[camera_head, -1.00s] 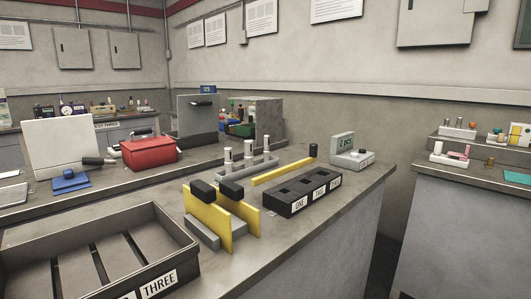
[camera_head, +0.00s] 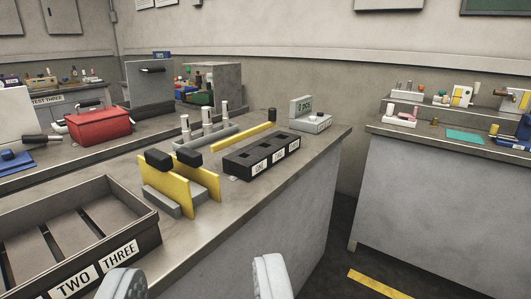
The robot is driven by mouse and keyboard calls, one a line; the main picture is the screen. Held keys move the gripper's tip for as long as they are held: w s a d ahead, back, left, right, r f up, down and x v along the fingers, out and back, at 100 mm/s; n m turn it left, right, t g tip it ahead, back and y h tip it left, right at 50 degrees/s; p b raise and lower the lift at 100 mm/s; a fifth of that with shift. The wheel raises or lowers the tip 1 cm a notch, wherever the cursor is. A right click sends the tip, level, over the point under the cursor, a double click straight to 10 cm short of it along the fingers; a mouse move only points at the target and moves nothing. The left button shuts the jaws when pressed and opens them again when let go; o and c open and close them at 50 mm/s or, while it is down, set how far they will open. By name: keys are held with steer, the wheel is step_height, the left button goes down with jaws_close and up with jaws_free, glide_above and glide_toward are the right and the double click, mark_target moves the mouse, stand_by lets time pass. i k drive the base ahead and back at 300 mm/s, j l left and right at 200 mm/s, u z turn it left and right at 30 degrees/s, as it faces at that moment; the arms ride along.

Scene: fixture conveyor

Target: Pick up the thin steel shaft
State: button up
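Upright steel shafts stand in a grey rack (camera_head: 228,133) in the middle of the bench: a left shaft (camera_head: 185,123), a middle shaft (camera_head: 207,114) and a right shaft (camera_head: 224,109). They look pale, and I cannot tell which one is the thin steel shaft. My gripper (camera_head: 197,267) shows at the bottom edge with its two grey fingers wide apart. Nothing is between them. It is on the near side of the bench, well short of the rack.
Yellow plates with black knobs (camera_head: 165,185) stand in front of the rack. A black slotted block (camera_head: 262,155) and a grey counter box (camera_head: 310,122) are to its right. A labelled tray (camera_head: 135,223) is at left. A floor gap separates the right bench (camera_head: 430,190).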

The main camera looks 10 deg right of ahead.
mark_target(225, 104)
steer(key=i+l+u, duration=0.1)
steer(key=i+l, duration=0.2)
steer(key=i+l+u, duration=0.1)
steer(key=i+l, duration=0.2)
steer(key=i+l+u, duration=0.1)
steer(key=i+l, duration=0.2)
steer(key=i+l+u, duration=0.1)
steer(key=i+l, duration=0.2)
steer(key=l, duration=0.2)
steer(key=i+l+u, duration=0.15)
steer(key=l, duration=0.25)
steer(key=i+l+u, duration=0.1)
steer(key=i+l, duration=0.25)
steer(key=i+l+u, duration=0.1)
steer(key=l, duration=0.45)
steer(key=i, duration=0.1)
